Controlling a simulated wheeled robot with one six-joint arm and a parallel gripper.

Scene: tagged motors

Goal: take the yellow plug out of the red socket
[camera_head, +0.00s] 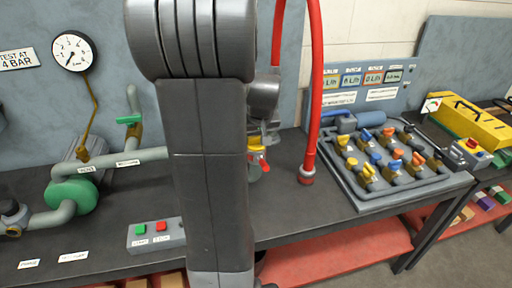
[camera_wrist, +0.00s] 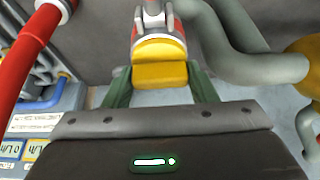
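The yellow plug (camera_wrist: 160,74) is in the upper middle of the wrist view. Its yellow round part sits against the red socket (camera_wrist: 135,32), which shows as a thin red edge around grey metal; the plug is still joined to it. My gripper (camera_wrist: 160,82) has its two dark green fingers along the left and right sides of the plug, with no clear gap, so it looks shut on it. In the head view my arm hides most of the gripper and socket; a small yellow part (camera_head: 254,143) and red parts show beside the arm.
A red hose (camera_head: 317,90) rises to the right of my arm. Grey pipes (camera_wrist: 230,25) run close on the right in the wrist view. A panel of valves (camera_head: 385,160) and a yellow toolbox (camera_head: 470,122) stand at right. A push-button box (camera_head: 155,234) is at the bench front.

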